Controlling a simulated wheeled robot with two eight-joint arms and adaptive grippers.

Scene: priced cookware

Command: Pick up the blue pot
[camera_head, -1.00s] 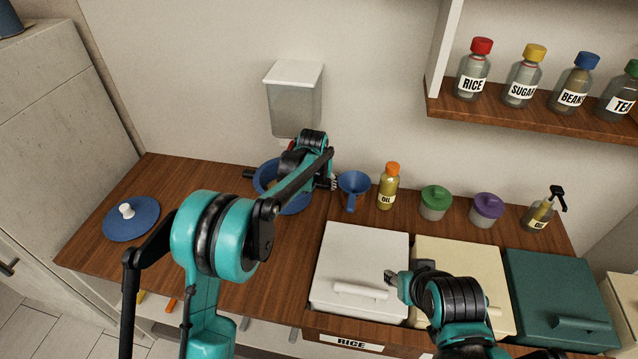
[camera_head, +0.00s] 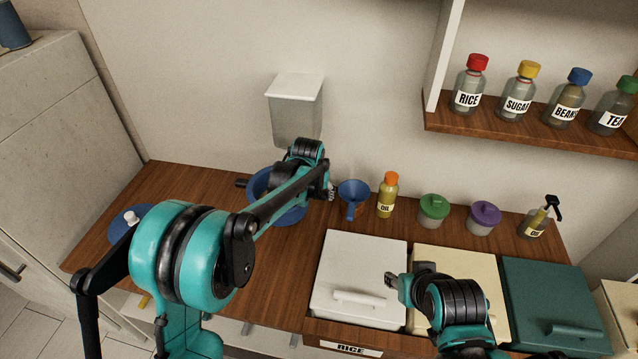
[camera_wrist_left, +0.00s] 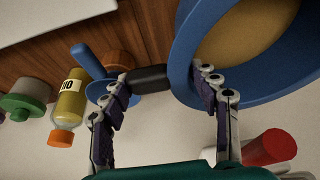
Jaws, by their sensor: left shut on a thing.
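The blue pot (camera_head: 292,216) is at the back of the counter, partly hidden behind my left arm. One black handle (camera_head: 242,183) sticks out to its left. In the left wrist view, the pot (camera_wrist_left: 187,62) shows a brownish inside, and its other black handle (camera_wrist_left: 148,78) lies between the fingers. My left gripper (camera_wrist_left: 162,82) is shut on that handle; in the head view, it (camera_head: 328,190) is at the pot's right side. I cannot tell whether the pot is clear of the counter. My right gripper (camera_head: 391,281) is over the white bin, its jaw opening unclear.
A blue funnel (camera_head: 353,195), an oil bottle (camera_head: 387,197) and green (camera_head: 432,209) and purple-lidded (camera_head: 483,217) jars stand right of the pot. A blue lid (camera_head: 122,222) lies left. The white bin (camera_head: 360,260) is in front. A red cylinder (camera_wrist_left: 270,148) is near the pot.

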